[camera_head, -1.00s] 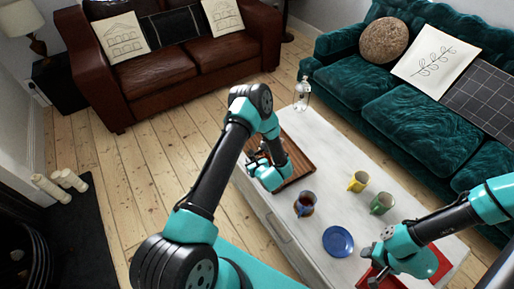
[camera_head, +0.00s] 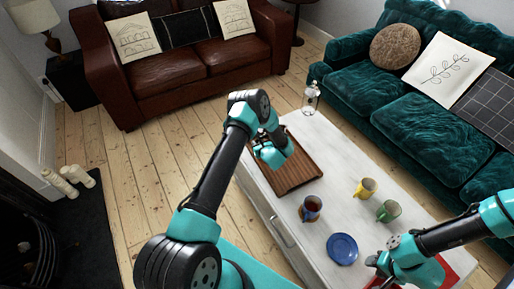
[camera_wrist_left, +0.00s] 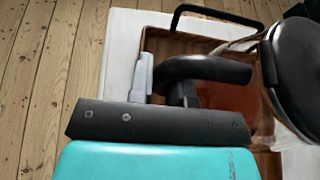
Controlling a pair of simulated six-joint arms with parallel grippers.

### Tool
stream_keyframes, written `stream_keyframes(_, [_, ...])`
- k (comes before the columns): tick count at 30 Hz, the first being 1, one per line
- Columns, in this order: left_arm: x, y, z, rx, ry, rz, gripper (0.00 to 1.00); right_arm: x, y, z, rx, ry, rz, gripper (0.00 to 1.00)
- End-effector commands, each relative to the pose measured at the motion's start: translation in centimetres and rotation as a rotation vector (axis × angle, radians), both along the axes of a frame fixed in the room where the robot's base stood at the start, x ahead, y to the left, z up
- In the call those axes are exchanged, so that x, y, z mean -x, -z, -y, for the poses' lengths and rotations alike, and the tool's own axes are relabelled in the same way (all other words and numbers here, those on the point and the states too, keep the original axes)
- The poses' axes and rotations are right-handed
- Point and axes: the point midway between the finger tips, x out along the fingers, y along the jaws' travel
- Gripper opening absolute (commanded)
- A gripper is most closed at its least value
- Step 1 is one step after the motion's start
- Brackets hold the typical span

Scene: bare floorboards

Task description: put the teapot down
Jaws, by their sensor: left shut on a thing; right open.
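My left gripper (camera_head: 268,148) is over the far left part of the brown wooden tray (camera_head: 305,178) on the white coffee table. In the left wrist view the left gripper (camera_wrist_left: 165,85) is shut on the black handle (camera_wrist_left: 210,68) of the teapot. The teapot (camera_wrist_left: 298,65) has a dark lid and a shiny metal body, partly cut off at the right edge. In the head view the teapot is hidden behind my gripper. I cannot tell whether its base touches the tray. My right gripper (camera_head: 376,268) is open, low at the table's near end, its fingers hard to make out.
A yellow mug (camera_head: 365,188) and a green mug (camera_head: 389,210) stand near the sofa side. A clear bottle (camera_head: 310,98) is beyond the tray. A red item (camera_head: 455,270) lies near my right arm.

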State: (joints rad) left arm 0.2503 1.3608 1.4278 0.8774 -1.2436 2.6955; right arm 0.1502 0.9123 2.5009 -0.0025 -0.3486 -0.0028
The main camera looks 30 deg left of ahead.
Motion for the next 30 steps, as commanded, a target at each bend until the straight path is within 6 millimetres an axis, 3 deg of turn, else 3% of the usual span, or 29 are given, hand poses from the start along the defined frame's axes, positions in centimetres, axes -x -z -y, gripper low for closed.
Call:
stream_keyframes(6, [-0.9,-0.1,-0.6,-0.001,-0.003,0.006,0.0,0.0,0.0,0.0,0.0,0.0,0.0,0.43])
stream_keyframes(15, [-0.8,3.3,-0.5,-0.001,-0.001,0.004,0.0,0.0,0.0,0.0,0.0,0.0,0.0,0.43])
stream_keyframes(28, [-0.8,3.8,-0.5,-0.001,0.0,0.003,0.0,0.0,0.0,0.0,0.0,0.0,0.0,0.43])
stream_keyframes(29, [-0.7,3.9,-0.5,0.0,0.0,0.0,0.2,0.0,0.0,0.0,0.0,0.0,0.0,0.43])
stream_keyframes(30, [-0.7,3.8,-0.5,0.0,0.0,0.0,0.23,0.0,0.0,0.0,0.0,0.0,0.0,0.43])
